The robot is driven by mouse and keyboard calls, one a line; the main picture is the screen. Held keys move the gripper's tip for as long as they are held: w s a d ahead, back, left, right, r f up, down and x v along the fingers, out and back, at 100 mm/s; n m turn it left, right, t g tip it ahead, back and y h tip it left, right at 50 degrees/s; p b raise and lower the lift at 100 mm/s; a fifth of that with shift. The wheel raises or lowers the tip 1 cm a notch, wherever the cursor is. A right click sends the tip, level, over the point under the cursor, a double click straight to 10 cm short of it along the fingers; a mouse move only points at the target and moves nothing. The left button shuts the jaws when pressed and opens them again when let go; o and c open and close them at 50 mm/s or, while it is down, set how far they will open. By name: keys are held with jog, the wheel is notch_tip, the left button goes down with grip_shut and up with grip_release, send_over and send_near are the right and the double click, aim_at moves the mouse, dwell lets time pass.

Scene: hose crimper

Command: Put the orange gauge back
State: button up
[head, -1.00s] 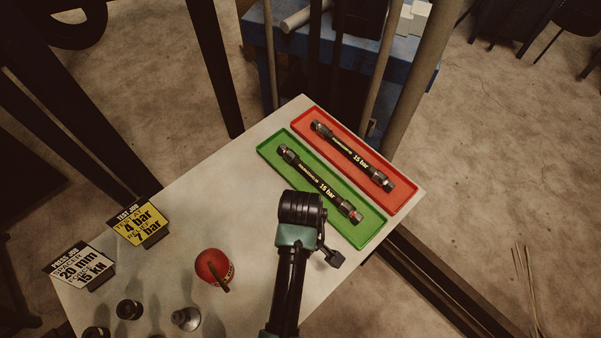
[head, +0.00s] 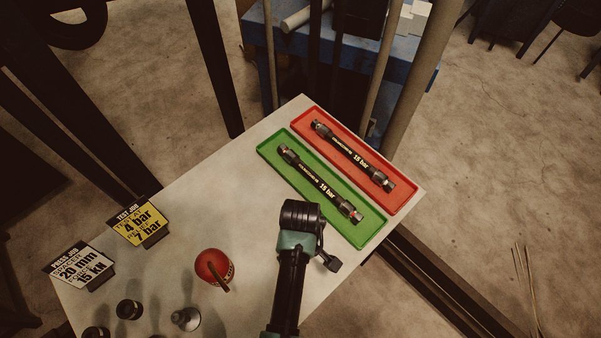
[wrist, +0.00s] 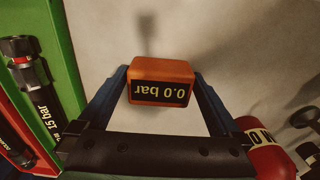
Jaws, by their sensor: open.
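The orange gauge (wrist: 162,70) is in the wrist view, with a dark display that reads 0.0 bar, upside down in the picture. My gripper (wrist: 161,76) is open, with one blue finger on each side of the gauge and its tips close to the sides. I cannot tell whether the fingers touch it or how high it is above the pale table. In the head view my wrist (head: 300,222) is over the table, left of the green tray; the fingers and gauge are hidden beneath it.
The green tray (head: 264,149) and red tray (head: 405,204) each hold a 15 bar hose. A red round object (head: 212,265) stands left of my arm, near a metal cone (head: 186,319) and dark cylinders. Two job signs stand at the table's left edge. Bare table lies above the red object.

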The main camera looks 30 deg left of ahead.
notch_tip(320, 180, up, 12)
jog(key=w+r+m+t+y, duration=0.2)
jog(key=w+r+m+t, duration=0.5)
jog(key=w+r, duration=1)
jog(key=w+d+r+t, duration=0.15)
jog(key=r+t, duration=0.25)
jog(key=r, duration=0.5)
jog(key=w+d+r+t, duration=0.15)
jog(key=r+t, duration=0.25)
jog(key=r, duration=0.4)
jog(key=s+d+r+m+t, duration=0.2)
jog(key=s+r+t, duration=0.2)
jog(key=r, duration=0.6)
jog(key=s+d+r+m+t+h, duration=0.1)
jog(key=s+d+r+m+t, duration=0.1)
jog(key=r, duration=0.8)
jog(key=s+d+r+m+t+h, duration=0.1)
jog(key=s+d+r+m+t, duration=0.2)
jog(key=s+r+t, duration=0.3)
notch_tip(320, 180, up, 5)
jog(key=shift+s+d+f, duration=0.15)
jog(key=shift+s+d, duration=0.4)
jog(key=shift+s, duration=0.7)
